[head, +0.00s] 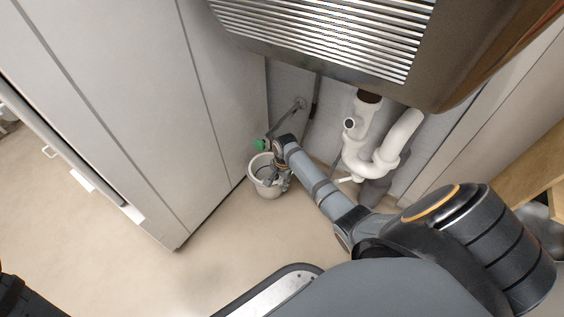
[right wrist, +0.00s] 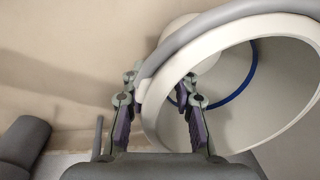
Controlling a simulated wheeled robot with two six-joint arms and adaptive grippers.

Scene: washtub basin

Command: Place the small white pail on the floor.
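The small white pail (head: 265,187) is low beside the grey cabinet, below the basin, roughly upright; it appears to stand on the floor (head: 215,262), but its base contact is not clear. My right gripper (head: 280,181) is at the pail's right rim. In the right wrist view the pail (right wrist: 235,110) shows its open mouth, with a blue ring inside. There my right gripper (right wrist: 160,90) straddles the rim, one finger outside and one inside. The fingers are apart, with a gap visible beside the pail wall. My left gripper is out of view.
The washtub basin (head: 330,45) hangs overhead. White drain pipes (head: 375,150) run down to the right of the pail. A tall cabinet (head: 150,110) stands left of it. A green object (head: 260,145) is close above the pail. Bare floor lies in front.

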